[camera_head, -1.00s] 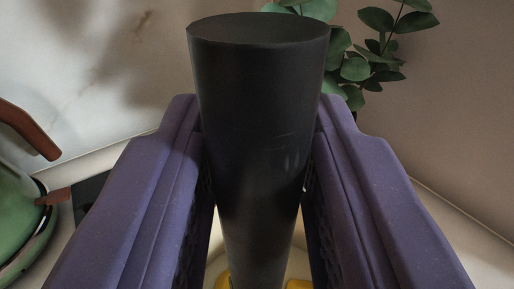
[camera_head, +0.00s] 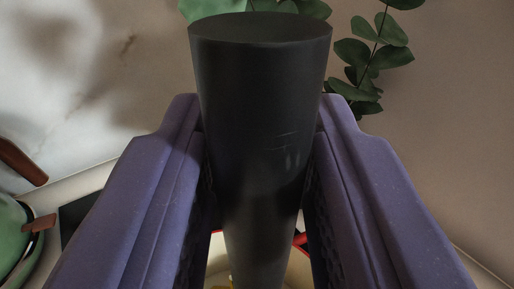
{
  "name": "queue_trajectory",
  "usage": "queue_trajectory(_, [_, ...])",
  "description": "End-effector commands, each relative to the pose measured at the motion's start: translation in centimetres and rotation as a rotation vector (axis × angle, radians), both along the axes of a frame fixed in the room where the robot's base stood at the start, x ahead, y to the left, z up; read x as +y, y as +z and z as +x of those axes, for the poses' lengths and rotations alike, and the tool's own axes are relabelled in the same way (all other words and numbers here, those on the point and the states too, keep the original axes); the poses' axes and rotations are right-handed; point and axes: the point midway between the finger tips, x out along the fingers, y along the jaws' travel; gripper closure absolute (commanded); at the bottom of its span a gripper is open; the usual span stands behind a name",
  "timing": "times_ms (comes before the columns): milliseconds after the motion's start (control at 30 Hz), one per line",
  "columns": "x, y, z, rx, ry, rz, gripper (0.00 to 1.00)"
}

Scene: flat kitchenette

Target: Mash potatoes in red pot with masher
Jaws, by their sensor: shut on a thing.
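My gripper (camera_head: 258,165) shows as two purple fingers shut on the black handle of the masher (camera_head: 258,110). The handle stands between the fingers with its flat round top toward the camera. The masher's lower end is hidden behind the handle and fingers. Below it, part of the red pot's rim (camera_head: 300,239) and its pale inside show between the fingers. A little yellow (camera_head: 232,287), perhaps potato, shows at the bottom edge beside the handle. Whether the masher touches it cannot be seen.
A green kettle (camera_head: 12,240) with a brown handle (camera_head: 22,162) stands at the left. A leafy green plant (camera_head: 372,55) is at the back, against the wall. A pale marbled wall (camera_head: 60,90) closes the back left.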

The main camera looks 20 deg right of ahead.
Motion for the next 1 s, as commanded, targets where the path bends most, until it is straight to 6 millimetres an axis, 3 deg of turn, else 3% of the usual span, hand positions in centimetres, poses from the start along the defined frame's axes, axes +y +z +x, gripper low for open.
queue_trajectory(567, [-0.9, 0.1, 0.2, -0.002, 0.000, 0.000, 0.99])
queue_trajectory(1000, [-0.9, -1.3, 0.2, -0.002, 0.000, -0.001, 0.99])
